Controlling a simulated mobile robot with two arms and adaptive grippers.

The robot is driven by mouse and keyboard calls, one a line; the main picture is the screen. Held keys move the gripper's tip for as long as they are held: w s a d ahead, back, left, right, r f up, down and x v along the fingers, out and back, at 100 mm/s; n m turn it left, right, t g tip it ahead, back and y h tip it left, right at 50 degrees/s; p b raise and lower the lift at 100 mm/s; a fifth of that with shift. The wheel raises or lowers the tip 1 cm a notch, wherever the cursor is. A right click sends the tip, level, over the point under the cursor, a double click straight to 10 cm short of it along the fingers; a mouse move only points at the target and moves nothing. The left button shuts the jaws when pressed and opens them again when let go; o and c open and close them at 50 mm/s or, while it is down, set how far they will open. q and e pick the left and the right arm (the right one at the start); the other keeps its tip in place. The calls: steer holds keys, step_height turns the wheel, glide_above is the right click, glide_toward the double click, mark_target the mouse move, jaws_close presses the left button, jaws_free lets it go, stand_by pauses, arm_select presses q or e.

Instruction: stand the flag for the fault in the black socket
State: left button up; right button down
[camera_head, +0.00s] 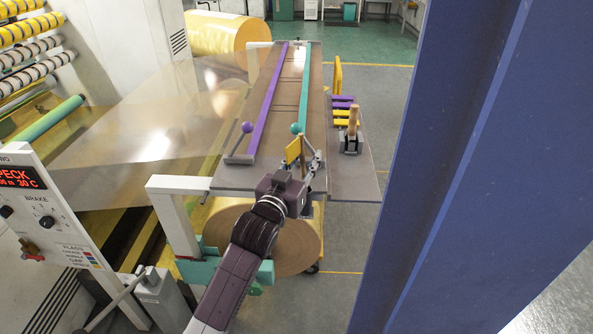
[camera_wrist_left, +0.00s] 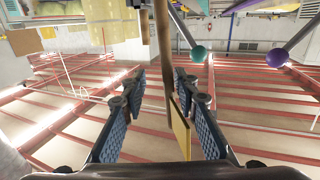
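A yellow flag (camera_head: 292,151) stands upright on a thin pole at the near right end of the brown table. In the left wrist view the flag (camera_wrist_left: 180,128) and its wooden pole (camera_wrist_left: 164,40) lie between the two blue-padded fingers. My left gripper (camera_head: 309,168) is there, low beside the pole. In the left wrist view the fingers (camera_wrist_left: 160,95) are spread apart, with a gap visible beside the pole. The pole's foot and the black socket are hidden behind my gripper. My right gripper is out of view.
Purple and yellow flags (camera_head: 345,112) lie on the side shelf, beside a wooden-handled tool (camera_head: 353,124) in a black holder. A purple bar (camera_head: 268,105) and a teal bar (camera_head: 304,95) run along the table. A large blue surface blocks the right of the head view.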

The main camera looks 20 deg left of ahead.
arm_select(q)
steer(key=s, duration=1.1)
steer(key=shift+a, duration=0.3)
